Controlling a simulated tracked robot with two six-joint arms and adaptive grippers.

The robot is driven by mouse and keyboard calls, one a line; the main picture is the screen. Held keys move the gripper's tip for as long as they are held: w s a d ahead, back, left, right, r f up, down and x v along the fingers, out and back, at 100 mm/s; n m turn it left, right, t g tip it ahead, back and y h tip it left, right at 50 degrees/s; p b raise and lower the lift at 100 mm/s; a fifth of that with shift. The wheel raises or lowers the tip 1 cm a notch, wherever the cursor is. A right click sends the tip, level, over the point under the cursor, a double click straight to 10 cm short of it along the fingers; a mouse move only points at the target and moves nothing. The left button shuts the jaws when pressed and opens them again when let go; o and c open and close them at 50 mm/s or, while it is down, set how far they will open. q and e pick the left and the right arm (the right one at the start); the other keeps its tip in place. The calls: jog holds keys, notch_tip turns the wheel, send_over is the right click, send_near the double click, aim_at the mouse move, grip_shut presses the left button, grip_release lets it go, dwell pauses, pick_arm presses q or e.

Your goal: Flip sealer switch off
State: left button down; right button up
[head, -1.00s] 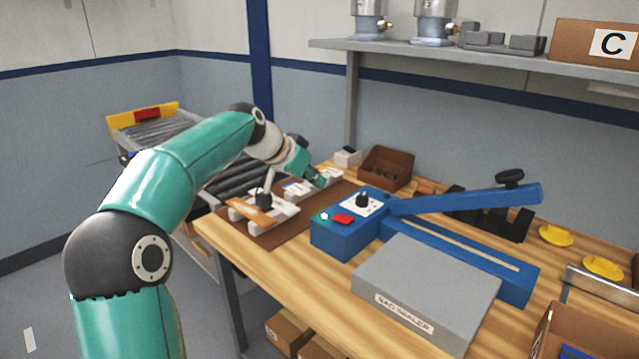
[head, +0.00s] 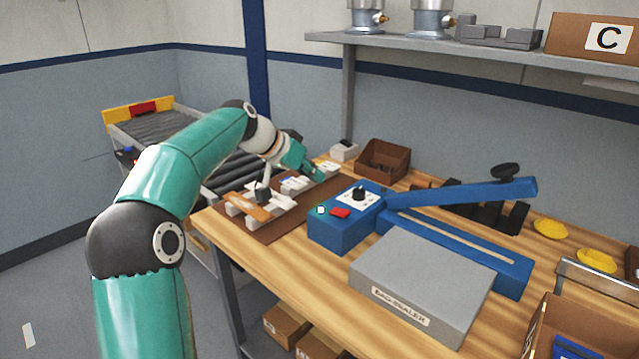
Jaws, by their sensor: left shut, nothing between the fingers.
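The bag sealer (head: 337,236) stands on the wooden bench, with a blue control box, a raised blue arm and a grey bed. Which way the rocker is tilted is too small to tell. My left gripper (head: 318,176) is shut and empty. In the picture it is just above and behind the control box, apart from the switch. My right gripper is not in view.
Several small parts (head: 252,207) lie on a brown mat left of the sealer. A brown open bin (head: 383,160) stands behind it. Yellow discs (head: 550,229) and an open carton (head: 545,330) are at the right. A shelf (head: 440,48) overhangs the bench's back.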

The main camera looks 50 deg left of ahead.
pick_arm(q)
send_over(337, 214)
jog(key=f, duration=0.5)
jog(key=shift+s+a+f+p, duration=0.1)
jog(key=shift+a+f+p, duration=0.2)
jog(key=shift+a+f, duration=0.1)
jog(key=f, duration=0.2)
jog(key=shift+d+f, duration=0.25)
jog(key=shift+f, duration=0.1)
jog(key=shift+d+f, duration=0.15)
jog(key=shift+f, duration=0.6)
jog(key=shift+b, duration=0.3)
